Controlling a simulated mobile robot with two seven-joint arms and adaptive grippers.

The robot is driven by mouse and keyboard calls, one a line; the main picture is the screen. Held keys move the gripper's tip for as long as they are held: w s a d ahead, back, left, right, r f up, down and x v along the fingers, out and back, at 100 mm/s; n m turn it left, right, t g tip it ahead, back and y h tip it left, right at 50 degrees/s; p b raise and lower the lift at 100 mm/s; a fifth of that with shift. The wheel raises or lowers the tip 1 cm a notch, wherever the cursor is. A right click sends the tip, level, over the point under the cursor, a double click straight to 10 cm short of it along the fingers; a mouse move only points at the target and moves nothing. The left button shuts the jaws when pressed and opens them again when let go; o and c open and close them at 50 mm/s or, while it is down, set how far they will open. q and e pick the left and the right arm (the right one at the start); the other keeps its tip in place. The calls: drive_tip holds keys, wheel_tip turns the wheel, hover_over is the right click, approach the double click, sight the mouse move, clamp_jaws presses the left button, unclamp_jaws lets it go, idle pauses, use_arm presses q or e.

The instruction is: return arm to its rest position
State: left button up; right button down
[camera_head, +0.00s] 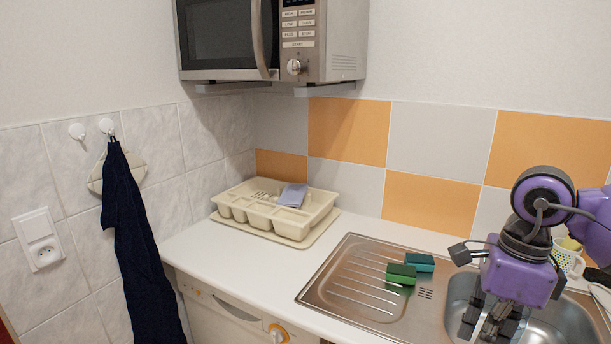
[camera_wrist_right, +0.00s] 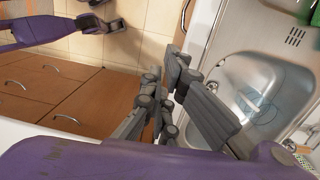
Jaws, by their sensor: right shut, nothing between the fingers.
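My right arm comes in from the right of the head view, purple and black. Its right gripper (camera_head: 492,322) hangs pointing down over the left part of the sink basin. The right gripper (camera_wrist_right: 172,92) also shows in the right wrist view, shut and empty, beside the sink's edge. Another purple arm of mine with a dark gripper (camera_wrist_right: 100,25) shows at the top left of the right wrist view. I take it to be my left; its fingers are too small to tell open from shut. It is outside the head view.
The steel sink (camera_head: 570,325) lies under my right gripper. Two green sponges (camera_head: 401,274) are on its drainboard (camera_head: 345,285). A cream dish rack (camera_head: 290,228) stands at the back left. A microwave (camera_head: 330,40) is mounted above. The counter left of the drainboard is clear.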

drive_tip(key=s+a+f+m+t+y+p, duration=0.1)
drive_tip(key=s+a+f+m+t+y, duration=0.15)
drive_tip(key=a+m+y, duration=0.6)
drive_tip(key=s+a+f+m+t+y+p, duration=0.1)
drive_tip(key=s+a+f+m+y, duration=0.2)
drive_tip(key=a+y, duration=0.95)
drive_tip(key=w+d+f+m+t+h, duration=0.1)
drive_tip(key=d+f+m+t+h, duration=0.3)
drive_tip(key=f+m+t+h, duration=0.55)
drive_tip(key=w+d+f+m+t+h, duration=0.2)
drive_tip(key=d+f+m+t+h, duration=0.3)
drive_tip(key=m, duration=1)
use_arm(q)
drive_tip(key=r, duration=0.1)
drive_tip(key=w+d+r+p, duration=0.1)
drive_tip(key=r, duration=0.1)
drive_tip(key=shift+w+d+r, duration=0.15)
drive_tip(key=shift+w+d, duration=0.25)
use_arm(e)
drive_tip(key=s+d+f+m+g+h, duration=0.2)
drive_tip(key=s+f+m, duration=0.4)
drive_tip(key=s+f, duration=0.3)
drive_tip(key=s+d+f+m+g+h, duration=0.2)
drive_tip(key=s+f+m+g+h, duration=0.3)
drive_tip(key=s, duration=0.7)
wheel_tip(320, 180, down, 5)
drive_tip(key=shift+r+m+g, duration=0.15)
drive_tip(key=shift+m+g, duration=0.25)
drive_tip(key=shift+g, duration=0.7)
